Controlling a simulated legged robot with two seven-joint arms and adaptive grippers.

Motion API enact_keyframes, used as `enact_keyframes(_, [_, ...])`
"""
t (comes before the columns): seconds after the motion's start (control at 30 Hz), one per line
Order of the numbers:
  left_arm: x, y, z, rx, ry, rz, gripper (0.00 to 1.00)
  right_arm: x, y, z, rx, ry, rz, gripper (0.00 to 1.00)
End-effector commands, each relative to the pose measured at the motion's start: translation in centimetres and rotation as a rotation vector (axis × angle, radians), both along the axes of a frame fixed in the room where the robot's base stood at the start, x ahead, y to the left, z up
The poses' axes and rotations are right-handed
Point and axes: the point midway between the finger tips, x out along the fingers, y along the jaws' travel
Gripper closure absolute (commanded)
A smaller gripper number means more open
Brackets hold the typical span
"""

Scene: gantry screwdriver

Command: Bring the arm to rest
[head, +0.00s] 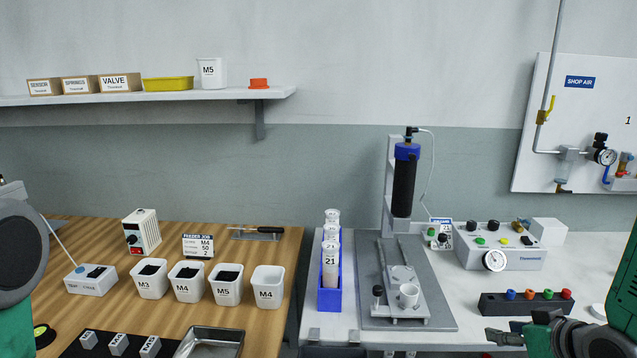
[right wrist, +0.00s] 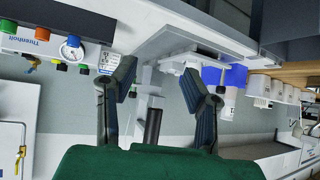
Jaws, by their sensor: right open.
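My right gripper (head: 503,338) is low at the right in the head view, over the front part of the white bench. In the right wrist view its two dark fingers (right wrist: 160,88) stand well apart with nothing between them. It is open and empty. Part of my left arm shows at the left edge of the head view, but its gripper is out of sight. The gantry screwdriver (head: 404,180) stands upright, its black and blue body above a grey plate (head: 374,312) with a fixture (head: 405,295) on it.
A blue rack (head: 330,298) with labelled tubes stands left of the plate. A strip with coloured knobs (head: 526,303) lies just behind my right gripper. A control box (head: 500,250) with a gauge is farther back. White screw bins (head: 226,290) stand on the wooden bench.

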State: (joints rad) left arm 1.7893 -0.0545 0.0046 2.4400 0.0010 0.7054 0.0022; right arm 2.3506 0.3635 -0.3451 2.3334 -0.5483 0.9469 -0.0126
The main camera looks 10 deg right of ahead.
Motion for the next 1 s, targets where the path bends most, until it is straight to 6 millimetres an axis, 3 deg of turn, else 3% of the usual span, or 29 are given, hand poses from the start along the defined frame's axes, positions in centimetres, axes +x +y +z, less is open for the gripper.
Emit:
enact_keyframes(0.17, [-0.1, 0.0, 0.0, 0.0, 0.001, 0.0, 0.6, -3.4, 3.6, -5.7, -0.009, 0.19, 0.002, 0.6])
enact_keyframes(0.27, [-0.1, 0.0, 0.0, 0.0, 0.001, 0.0, 0.6, -6.8, 6.2, -9.7, -0.017, 0.33, 0.001, 0.6])
enact_keyframes(0.4, [0.0, 0.0, 0.0, 0.0, 0.001, 0.0, 0.6, -14.0, 10.3, -15.1, -0.034, 0.564, -0.001, 0.6])
enact_keyframes(0.5, [-0.1, 0.0, 0.0, 0.0, 0.001, 0.0, 0.6, -18.7, 12.4, -17.5, -0.046, 0.697, -0.002, 0.6])
enact_keyframes(0.6, [-0.1, 0.0, 0.0, 0.0, 0.001, 0.0, 0.6, -22.2, 13.6, -18.7, -0.056, 0.787, -0.004, 0.6])
enact_keyframes(0.7, [-0.1, 0.0, 0.0, 0.0, 0.001, 0.0, 0.6, -24.0, 14.3, -19.2, -0.062, 0.836, -0.005, 0.6])
enact_keyframes(1.0, [-0.1, 0.0, 0.0, 0.0, 0.001, 0.0, 0.6, -24.5, 14.5, -19.4, -0.063, 0.85, -0.007, 0.6])
